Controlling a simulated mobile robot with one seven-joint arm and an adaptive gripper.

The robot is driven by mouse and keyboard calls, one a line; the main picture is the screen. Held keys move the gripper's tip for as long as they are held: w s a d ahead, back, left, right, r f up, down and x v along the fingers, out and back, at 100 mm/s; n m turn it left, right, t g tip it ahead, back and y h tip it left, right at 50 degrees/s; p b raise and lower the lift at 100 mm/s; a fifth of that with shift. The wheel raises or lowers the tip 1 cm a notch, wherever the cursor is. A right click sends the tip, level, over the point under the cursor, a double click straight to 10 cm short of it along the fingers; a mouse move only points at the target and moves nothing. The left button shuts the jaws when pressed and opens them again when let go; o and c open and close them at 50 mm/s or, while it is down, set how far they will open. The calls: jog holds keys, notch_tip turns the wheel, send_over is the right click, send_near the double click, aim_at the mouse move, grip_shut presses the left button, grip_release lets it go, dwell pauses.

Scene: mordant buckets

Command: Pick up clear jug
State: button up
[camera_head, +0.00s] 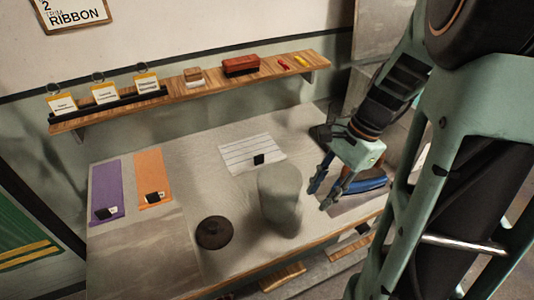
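A clear, greyish see-through jug (280,197) stands upright on the grey worktable (190,195), right of the table's middle. No handle can be made out on it. My gripper (320,195) is just right of the jug, pointing down and to the left. Its two dark fingertips are apart, with nothing seen between them. A narrow gap shows between the fingers and the jug in the picture; depth is hard to judge.
A dark round lid-like object (214,232) lies left of the jug. A white lined sheet (252,153) lies behind it. A blue object (369,185) lies right of my gripper. Purple (107,187) and orange (150,176) strips lie at left. A wooden shelf (205,84) runs above.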

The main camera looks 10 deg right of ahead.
aim_at(297, 229)
jog(key=shift+m+y, duration=0.3)
jog(key=shift+m, duration=0.3)
jog(key=x, duration=1.1)
jog(key=shift+s+a+f, duration=0.15)
jog(key=shift+a+f, duration=0.1)
jog(key=shift+a, duration=0.1)
jog(key=shift+c, duration=0.5)
grip_shut()
